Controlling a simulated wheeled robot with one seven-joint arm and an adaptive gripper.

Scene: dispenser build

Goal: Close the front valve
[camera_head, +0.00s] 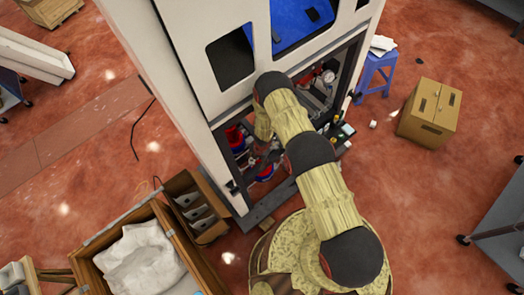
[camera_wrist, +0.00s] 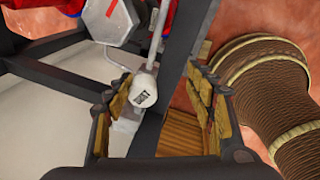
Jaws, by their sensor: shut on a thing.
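In the wrist view, my gripper (camera_wrist: 160,108) has one jaw on each side of a white rounded part with a dark label (camera_wrist: 144,92), likely the valve handle. A thin white rod rises from this part. A dark frame bar (camera_wrist: 175,75) also runs between the jaws, and the exact contact is hard to see. A silver hexagonal part with a red mark (camera_wrist: 113,20) is just above. In the head view, my gripper (camera_head: 266,158) is inside the lower front opening of the white cabinet (camera_head: 185,60), largely hidden by my arm.
Red and blue parts (camera_head: 235,138) stand inside the opening, with dark frame bars around it. Gauges and fittings (camera_head: 325,78) are to the right. A cardboard box (camera_head: 430,112) and a blue stool (camera_head: 376,75) stand at right. A wooden crate (camera_head: 95,258) is at lower left.

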